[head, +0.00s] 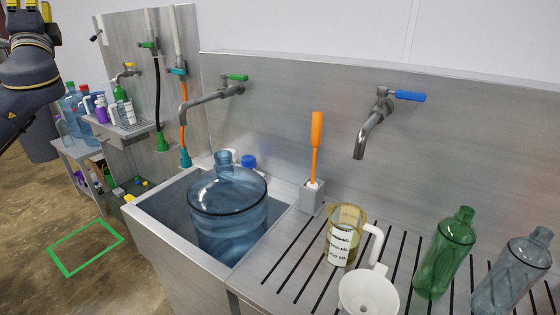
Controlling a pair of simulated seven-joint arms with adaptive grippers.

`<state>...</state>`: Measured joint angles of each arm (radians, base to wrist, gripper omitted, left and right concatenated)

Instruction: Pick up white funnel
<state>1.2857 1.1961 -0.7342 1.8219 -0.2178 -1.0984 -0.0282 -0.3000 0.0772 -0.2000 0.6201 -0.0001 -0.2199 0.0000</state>
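The white funnel (368,292) sits on the slatted steel drainboard in the head view, wide mouth facing up, near the front edge. It stands in front of a yellowish measuring jug (343,236) with a white handle, and the two look close together; I cannot tell whether they touch. The funnel's underside is hidden. My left arm shows at the upper left edge, far from the funnel; its gripper fingers are not visible. My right gripper is not in view.
A large blue water jug (228,205) stands in the sink (152,222). A green bottle (446,252) and a clear bluish bottle (512,272) stand right of the funnel. An orange-handled brush (316,145) stands behind. Two taps (375,120) (212,95) overhang the area.

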